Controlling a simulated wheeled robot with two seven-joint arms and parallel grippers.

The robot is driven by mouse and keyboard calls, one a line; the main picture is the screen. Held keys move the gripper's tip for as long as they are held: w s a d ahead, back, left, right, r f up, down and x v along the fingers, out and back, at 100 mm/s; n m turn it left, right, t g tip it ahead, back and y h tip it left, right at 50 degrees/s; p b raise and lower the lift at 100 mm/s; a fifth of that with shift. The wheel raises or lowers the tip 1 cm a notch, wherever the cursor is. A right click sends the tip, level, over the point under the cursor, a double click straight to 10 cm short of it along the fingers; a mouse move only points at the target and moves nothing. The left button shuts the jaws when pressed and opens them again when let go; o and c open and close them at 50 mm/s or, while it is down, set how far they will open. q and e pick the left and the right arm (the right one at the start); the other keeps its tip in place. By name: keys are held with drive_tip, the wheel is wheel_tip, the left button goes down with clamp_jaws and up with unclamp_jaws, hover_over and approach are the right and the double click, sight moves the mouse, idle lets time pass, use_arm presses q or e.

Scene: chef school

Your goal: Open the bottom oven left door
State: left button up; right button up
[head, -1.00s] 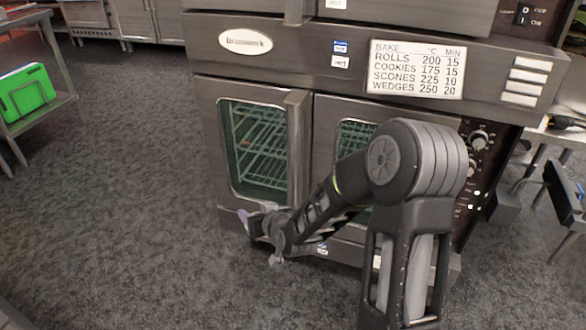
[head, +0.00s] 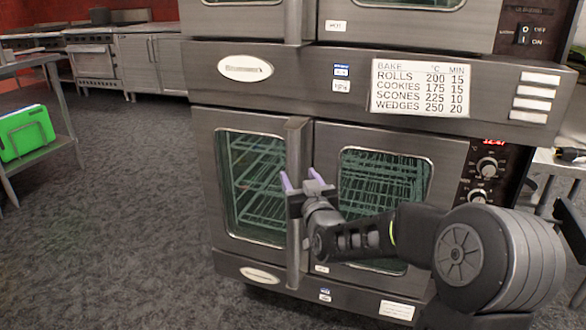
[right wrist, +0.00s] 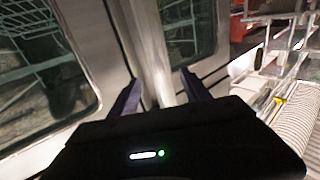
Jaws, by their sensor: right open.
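The bottom oven's left door (head: 204,165) is shut, with a glass window (head: 255,185) showing wire racks. Its vertical bar handle (head: 298,140) runs along the door's right edge, beside the right door (head: 450,165). My right gripper (head: 301,178) is open at the handle's middle height, with one purple finger on each side of the bar as seen from the head. In the right wrist view the handle (right wrist: 148,35) runs up between the two spread fingers of the gripper (right wrist: 162,90). Contact cannot be told. My left gripper is out of view.
A control panel (head: 487,165) with knobs is right of the doors. A second oven (head: 410,30) is stacked above. A metal rack with a green board (head: 25,132) stands at far left. The dark floor (head: 130,200) left of the oven is clear.

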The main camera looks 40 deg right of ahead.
sight(295, 170)
drive_tip(key=x, duration=0.6)
drive_tip(key=shift+w+b, duration=0.15)
drive_tip(key=shift+b, duration=0.2)
drive_tip(key=shift+c, duration=0.2)
clamp_jaws()
idle(0.9)
